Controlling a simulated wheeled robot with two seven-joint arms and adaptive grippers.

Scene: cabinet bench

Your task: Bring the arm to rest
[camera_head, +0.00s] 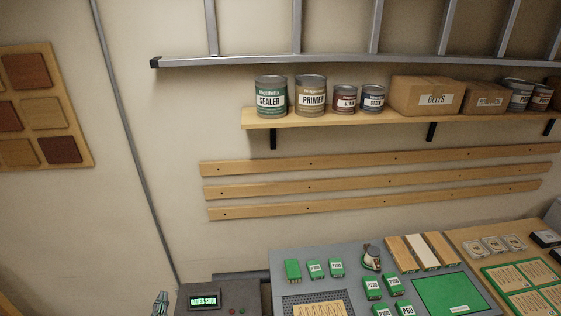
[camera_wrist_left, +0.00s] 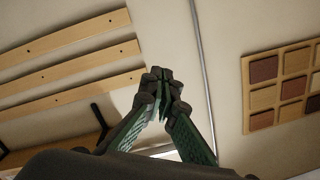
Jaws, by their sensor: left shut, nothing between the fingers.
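My left gripper (camera_head: 161,303) shows at the bottom edge of the head view, left of the grey box with a lit display. Only its tip is in the picture. In the left wrist view my left gripper (camera_wrist_left: 163,78) points up at the wall, with its fingers together and nothing between them. It is clear of the bench. My right gripper is in neither view.
A grey bench top (camera_head: 340,264) holds several green blocks and a green mat (camera_head: 450,292). A control box (camera_head: 204,300) reads "GATES SHUT". A shelf (camera_head: 350,121) with cans and cartons hangs above. A conduit (camera_head: 128,130) runs down the wall.

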